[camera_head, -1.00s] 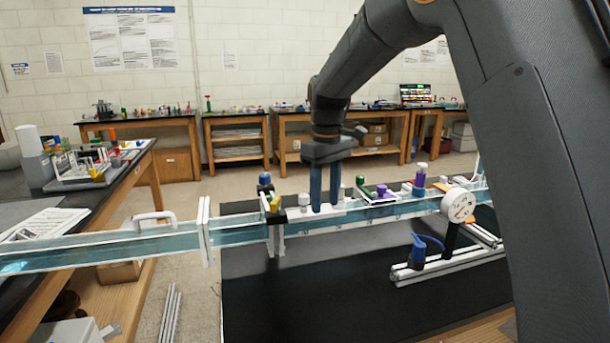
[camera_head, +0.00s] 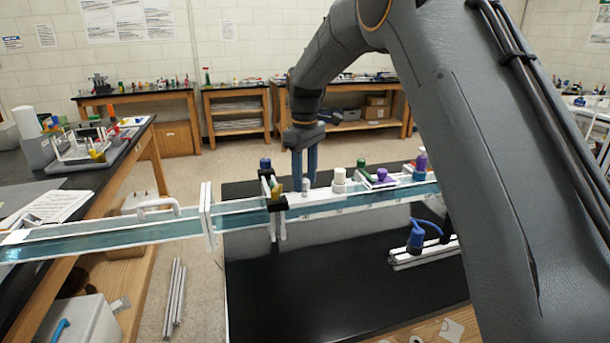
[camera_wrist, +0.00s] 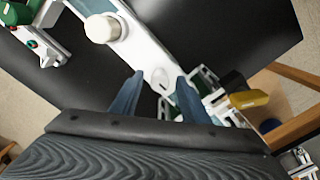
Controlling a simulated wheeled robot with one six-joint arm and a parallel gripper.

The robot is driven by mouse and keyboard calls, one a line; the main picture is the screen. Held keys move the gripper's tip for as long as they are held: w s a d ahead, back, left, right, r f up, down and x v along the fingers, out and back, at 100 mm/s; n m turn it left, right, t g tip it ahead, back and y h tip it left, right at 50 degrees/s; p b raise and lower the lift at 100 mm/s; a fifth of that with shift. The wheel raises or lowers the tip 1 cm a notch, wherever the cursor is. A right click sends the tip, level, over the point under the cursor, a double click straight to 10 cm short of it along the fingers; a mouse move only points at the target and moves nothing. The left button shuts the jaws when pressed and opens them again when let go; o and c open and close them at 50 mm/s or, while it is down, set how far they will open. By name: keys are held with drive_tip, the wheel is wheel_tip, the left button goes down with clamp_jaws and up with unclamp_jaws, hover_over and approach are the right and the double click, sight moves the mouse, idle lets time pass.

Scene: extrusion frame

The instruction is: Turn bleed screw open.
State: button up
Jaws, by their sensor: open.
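My gripper (camera_head: 304,180) points down over the white rail, with its blue fingers apart. In the wrist view, a small white oval-topped knob lies between the fingertips of my gripper (camera_wrist: 160,77). A short whitish knob (camera_head: 305,186) stands at the fingertips in the head view and seems to be the same one. I cannot tell whether the fingers touch it. No label shows which part is the bleed screw. A yellow knob (camera_head: 277,190) on a black clamp is just left of the fingers; it also shows in the wrist view (camera_wrist: 249,99).
A larger white knob (camera_head: 340,180) stands right of the fingers, also in the wrist view (camera_wrist: 103,28). Beyond are green (camera_head: 362,164) and purple (camera_head: 382,174) parts. A clear blue-tinted channel (camera_head: 100,240) runs left. The black tabletop (camera_head: 330,285) in front is mostly clear.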

drive_tip(key=shift+f, duration=0.15)
clamp_jaws()
drive_tip(key=shift+n, duration=0.3)
drive_tip(key=n+b, duration=0.1)
drive_tip(key=n, duration=0.4)
drive_tip(key=shift+w+n, duration=0.1)
drive_tip(key=shift+n, duration=0.3)
drive_tip(key=n, duration=0.5)
drive_tip(key=shift+n+b, duration=0.3)
